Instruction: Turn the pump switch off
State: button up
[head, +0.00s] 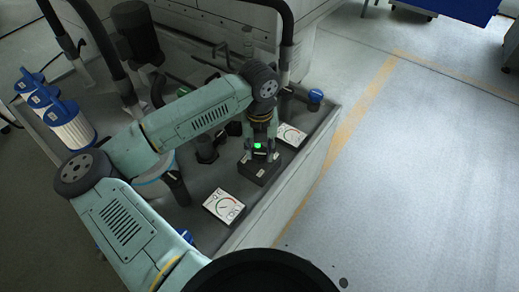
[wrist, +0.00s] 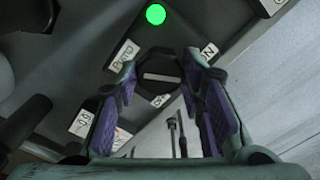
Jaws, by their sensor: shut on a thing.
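The pump switch is a dark round knob (wrist: 160,88) with a pale bar across it, lying level in the wrist view. A "Pump" label (wrist: 125,55) is to its left, an "ON" label (wrist: 208,51) at upper right, and a small label (wrist: 160,100), probably "OFF", just below. A green lamp (wrist: 155,14) glows above the knob. My gripper (wrist: 160,64) has its purple-padded fingers on either side of the knob and is shut on it. In the head view my gripper (head: 262,132) points down at the black switch box (head: 258,170); the knob is hidden there.
Two dial gauges, one nearer (head: 224,206) and one farther (head: 290,136), flank the box. A blue-capped fitting (head: 315,97) stands at the back right. White filter cartridges (head: 68,122) stand at the left. The grey floor right of the unit is clear.

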jog(key=shift+f+b, duration=0.1)
jog(key=shift+b, duration=0.35)
jog(key=shift+c, duration=0.4)
jog(key=m+b, duration=0.1)
jog(key=b, duration=0.2)
jog(key=shift+f+m, duration=0.2)
jog(key=shift+m, duration=0.2)
jog(key=m+b, duration=0.2)
jog(key=b, duration=0.1)
jog(key=shift+m+b, duration=0.3)
jog(key=shift+b, duration=0.1)
jog(key=m+b, duration=0.3)
jog(key=shift+m+b, duration=0.3)
jog(key=shift+b, duration=0.1)
jog(key=shift+r+m+b, duration=0.15)
jog(key=shift+m+b, duration=0.55)
jog(key=shift+m, duration=0.25)
jog(key=shift+r+m+b, duration=0.1)
jog(key=shift+m+b, duration=0.55)
jog(key=shift+m, duration=0.3)
jog(key=o, duration=1.1)
jog(key=shift+o, duration=0.2)
